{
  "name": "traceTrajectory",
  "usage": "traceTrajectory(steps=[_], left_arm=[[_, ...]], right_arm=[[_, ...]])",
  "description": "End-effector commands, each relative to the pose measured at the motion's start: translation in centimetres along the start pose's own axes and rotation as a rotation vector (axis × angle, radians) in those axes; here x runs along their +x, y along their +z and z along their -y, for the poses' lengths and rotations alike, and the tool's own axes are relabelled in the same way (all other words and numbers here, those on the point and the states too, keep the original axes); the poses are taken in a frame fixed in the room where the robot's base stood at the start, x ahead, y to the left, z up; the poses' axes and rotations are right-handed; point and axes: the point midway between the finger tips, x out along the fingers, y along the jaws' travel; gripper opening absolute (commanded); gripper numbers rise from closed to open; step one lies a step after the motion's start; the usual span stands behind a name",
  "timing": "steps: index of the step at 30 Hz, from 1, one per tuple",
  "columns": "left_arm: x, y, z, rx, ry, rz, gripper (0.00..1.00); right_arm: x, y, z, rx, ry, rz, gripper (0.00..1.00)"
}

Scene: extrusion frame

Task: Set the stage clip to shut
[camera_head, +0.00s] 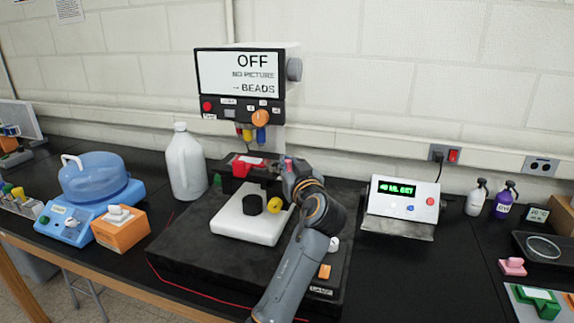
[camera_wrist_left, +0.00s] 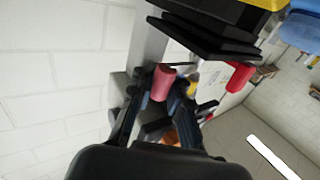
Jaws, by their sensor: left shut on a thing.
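A bench instrument has a wide black base (camera_head: 190,245), a white block (camera_head: 240,228) with a black round knob, and a screen (camera_head: 238,73) reading "OFF" above. My left gripper (camera_head: 289,166) reaches in at the right side of the instrument, behind the white block. Its fingers are shut on a small pinkish-red handle, likely the stage clip, which shows between them in the left wrist view (camera_wrist_left: 163,82). A second red handle (camera_wrist_left: 239,77) lies apart from the fingers there. My forearm and wrist hide part of the instrument. The clip's own position cannot be made out. My right gripper is not in view.
A red part (camera_head: 247,166) sits at the back of the instrument. A white bottle (camera_head: 186,165) stands left of it, with a blue-lidded device (camera_head: 93,178) and orange box (camera_head: 120,228) beyond. A display box (camera_head: 402,197) stands right of my arm.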

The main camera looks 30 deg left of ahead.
Motion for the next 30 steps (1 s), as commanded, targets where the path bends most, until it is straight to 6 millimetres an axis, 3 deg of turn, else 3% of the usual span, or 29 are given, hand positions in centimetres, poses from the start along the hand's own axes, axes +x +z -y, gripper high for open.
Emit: traceTrajectory(steps=[2,3,7,18,30], left_arm=[[0.0,-0.2,0.0,-0.002,0.002,-0.003,0.00],[0.0,-0.2,0.0,-0.002,0.002,-0.003,0.15],[0.0,-0.1,0.0,-0.001,0.002,-0.003,0.40],[-0.5,0.0,-0.1,-0.001,0.003,0.000,0.40],[-6.5,0.0,-0.1,-0.003,0.004,0.000,0.40]], right_arm=[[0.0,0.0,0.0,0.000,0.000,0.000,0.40],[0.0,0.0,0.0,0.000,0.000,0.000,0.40],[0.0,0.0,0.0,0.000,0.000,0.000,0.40],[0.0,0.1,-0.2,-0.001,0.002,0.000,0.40],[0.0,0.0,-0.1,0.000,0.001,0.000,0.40]])
